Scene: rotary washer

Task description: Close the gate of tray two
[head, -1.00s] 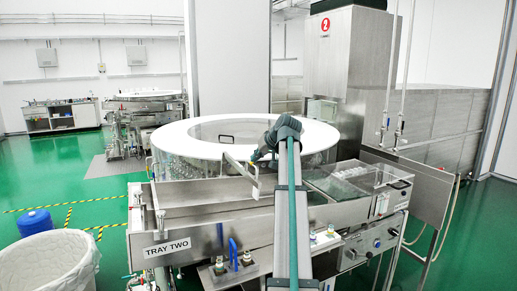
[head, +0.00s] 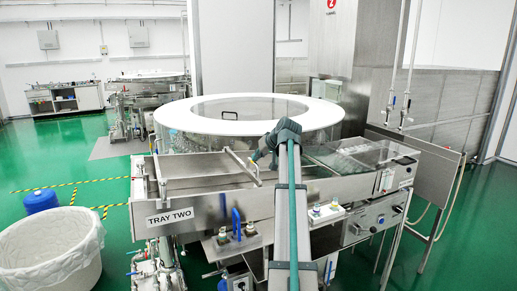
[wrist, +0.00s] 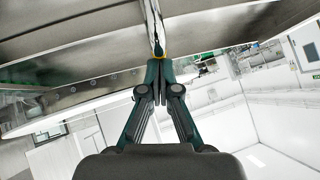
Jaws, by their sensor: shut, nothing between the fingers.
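Tray two (head: 150,219) is a long steel trough along the front of the round washer, with a "TRAY TWO" label on its left front. A slim metal gate bar (head: 238,161) stands slantwise across the trough, its near end bent down close to the front wall. My gripper (head: 257,164) is at the right side of this bar, near its front end. In the wrist view my gripper (wrist: 160,65) is shut and empty, fingertips close to a thin upright metal edge (wrist: 154,25) between two steel surfaces. Whether they touch it I cannot tell.
The round washer with a white rim (head: 180,116) stands behind the tray. A clear-covered section (head: 350,155) lies to the right. Pipes and blue valve handles (head: 236,221) sit below the front edge. A white bin (head: 50,255) stands on the floor at left.

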